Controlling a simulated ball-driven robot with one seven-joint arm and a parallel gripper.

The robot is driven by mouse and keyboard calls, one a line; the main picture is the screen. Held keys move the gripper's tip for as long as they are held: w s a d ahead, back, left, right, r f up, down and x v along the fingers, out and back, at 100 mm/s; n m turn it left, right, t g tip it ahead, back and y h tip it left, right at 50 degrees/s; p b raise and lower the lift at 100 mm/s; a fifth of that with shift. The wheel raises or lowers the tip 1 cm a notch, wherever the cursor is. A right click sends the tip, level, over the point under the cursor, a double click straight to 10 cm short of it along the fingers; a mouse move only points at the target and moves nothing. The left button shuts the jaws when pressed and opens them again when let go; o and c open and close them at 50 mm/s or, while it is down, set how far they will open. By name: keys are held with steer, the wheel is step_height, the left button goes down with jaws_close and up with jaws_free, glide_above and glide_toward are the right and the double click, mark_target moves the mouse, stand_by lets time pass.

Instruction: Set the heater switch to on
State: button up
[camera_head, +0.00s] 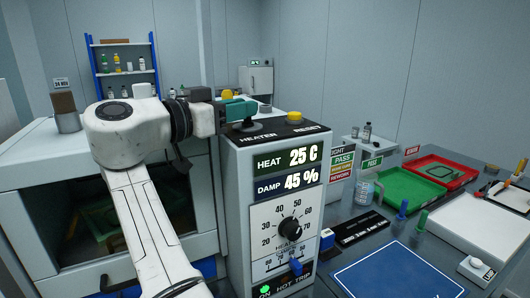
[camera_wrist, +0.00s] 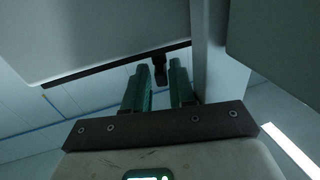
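The heater switch (camera_head: 249,126) is a small black toggle on top of the panel box, behind the word HEATER. My gripper (camera_head: 250,108) reaches in from the left, its teal fingers level just above the switch and partly hiding it. In the wrist view my gripper (camera_wrist: 160,68) has its two fingers apart, with a dark lever-like piece (camera_wrist: 159,66) between the tips. I cannot tell whether either finger touches it. The lever's tilt is not clear. The panel's display (camera_head: 288,158) reads HEAT 25 C, and a green light (camera_head: 265,291) low on the front is lit.
A yellow reset button (camera_head: 294,117) stands right of the switch. The front has a damp display (camera_head: 288,181), a black dial (camera_head: 290,229) and a blue slider (camera_head: 296,266). A bench with a blue mat (camera_head: 398,274) and trays lies right; a glass-fronted cabinet (camera_head: 90,220) stands left.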

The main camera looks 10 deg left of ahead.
steer(key=shift+n+t+y+b, duration=0.3)
steer(key=shift+n+t+y, duration=0.1)
steer(key=shift+y, duration=0.1)
